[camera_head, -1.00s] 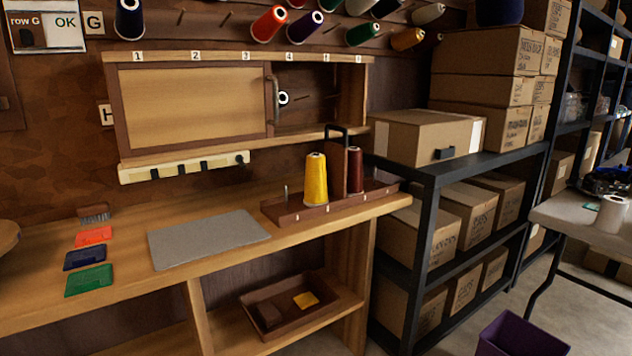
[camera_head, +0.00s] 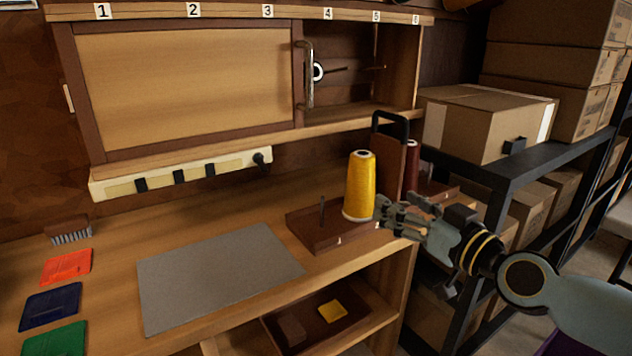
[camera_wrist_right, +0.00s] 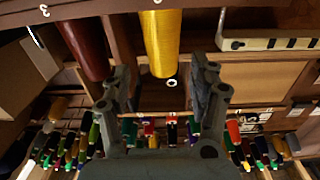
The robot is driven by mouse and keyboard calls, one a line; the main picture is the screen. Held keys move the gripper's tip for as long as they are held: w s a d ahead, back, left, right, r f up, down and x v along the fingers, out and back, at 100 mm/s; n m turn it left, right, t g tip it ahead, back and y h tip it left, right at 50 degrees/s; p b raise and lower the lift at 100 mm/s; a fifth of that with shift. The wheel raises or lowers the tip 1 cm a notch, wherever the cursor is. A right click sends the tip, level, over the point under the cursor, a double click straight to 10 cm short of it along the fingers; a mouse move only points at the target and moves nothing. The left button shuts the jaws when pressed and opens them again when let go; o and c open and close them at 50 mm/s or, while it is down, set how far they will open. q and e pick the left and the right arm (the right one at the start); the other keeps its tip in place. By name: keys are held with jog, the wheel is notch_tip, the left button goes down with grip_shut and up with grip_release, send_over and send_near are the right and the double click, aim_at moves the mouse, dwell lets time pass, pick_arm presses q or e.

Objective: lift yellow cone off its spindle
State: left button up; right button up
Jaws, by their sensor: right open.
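The yellow cone (camera_head: 359,186) stands upright on the brown spindle rack (camera_head: 312,238), just right of a bare spindle (camera_head: 322,211). My right gripper (camera_head: 382,214) comes in from the right in the head view, with its fingers close beside the cone's lower right side. In the right wrist view the yellow cone (camera_wrist_right: 160,45) lies ahead of and between the two spread fingers (camera_wrist_right: 158,88), with a gap on both sides. The gripper is open and holds nothing. The cone's spindle is hidden inside it. My left gripper is out of view.
A dark red cone (camera_head: 411,168) stands behind the rack's handled upright (camera_head: 388,165), and shows left of the yellow cone in the wrist view. A grey mat (camera_head: 215,275) lies left of the rack. A cabinet (camera_head: 190,90) hangs above. Boxes (camera_head: 485,122) fill the shelf at right.

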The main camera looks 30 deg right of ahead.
aim_at(371, 184)
jog(key=shift+y, duration=0.3)
jog(key=w, duration=0.5)
jog(key=shift+w+a+r, duration=0.2)
jog(key=shift+w+r, duration=0.05)
jog(key=shift+r, duration=0.15)
jog(key=shift+n, duration=0.3)
jog(key=w, duration=0.5)
jog(key=shift+w+a+f+b, duration=0.1)
jog(key=shift+w+a+b, duration=0.05)
jog(key=shift+a+b, duration=0.2)
jog(key=c, duration=1.1)
